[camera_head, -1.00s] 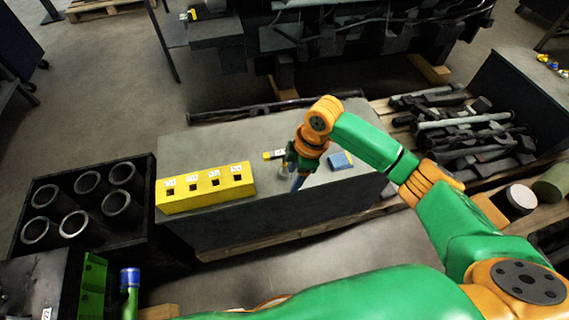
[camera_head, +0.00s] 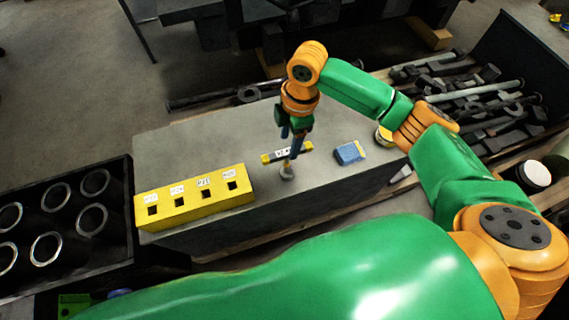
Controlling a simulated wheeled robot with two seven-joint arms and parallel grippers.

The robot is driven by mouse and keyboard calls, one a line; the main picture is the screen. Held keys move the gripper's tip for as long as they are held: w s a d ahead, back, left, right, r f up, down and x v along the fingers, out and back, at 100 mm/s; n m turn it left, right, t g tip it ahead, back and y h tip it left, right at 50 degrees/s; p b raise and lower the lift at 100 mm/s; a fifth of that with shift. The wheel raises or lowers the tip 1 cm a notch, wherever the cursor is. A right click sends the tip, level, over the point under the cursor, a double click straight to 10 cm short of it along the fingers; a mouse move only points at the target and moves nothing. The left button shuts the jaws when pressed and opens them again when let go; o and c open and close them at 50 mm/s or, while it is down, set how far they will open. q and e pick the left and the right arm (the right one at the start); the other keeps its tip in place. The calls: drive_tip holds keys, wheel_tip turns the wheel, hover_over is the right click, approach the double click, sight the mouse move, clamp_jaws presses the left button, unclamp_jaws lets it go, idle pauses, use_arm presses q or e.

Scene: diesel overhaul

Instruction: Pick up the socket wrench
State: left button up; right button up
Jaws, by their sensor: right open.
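What looks like the socket wrench is a dark bar with yellow ends and a white label (camera_head: 270,157), lying on the grey bench top. A small light-grey round piece (camera_head: 287,173) sits just below the bar; I cannot tell whether it joins the bar. My right gripper (camera_head: 292,153) points down over the bar. Its blue fingers are open and hide part of the bar. I cannot tell whether they touch it. My left gripper is not seen.
A yellow block with square holes and labels (camera_head: 195,198) stands left on the bench (camera_head: 300,205). A blue block (camera_head: 348,153) lies right of the bar. A black crate (camera_head: 125,185) of metal cylinders stands at left. Metal parts (camera_head: 480,95) lie on a pallet at right.

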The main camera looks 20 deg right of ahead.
sight(288, 153)
wheel_tip(288, 153, down, 4)
drive_tip(key=shift+r+b, duration=0.2)
drive_tip(key=shift+b, duration=0.95)
drive_tip(key=f, duration=0.6)
drive_tip(key=shift+w+a+f, duration=0.2)
drive_tip(key=shift+a+f, duration=0.15)
drive_tip(key=shift+a, duration=0.05)
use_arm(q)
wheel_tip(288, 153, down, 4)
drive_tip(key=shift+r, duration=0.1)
use_arm(e)
clamp_jaws()
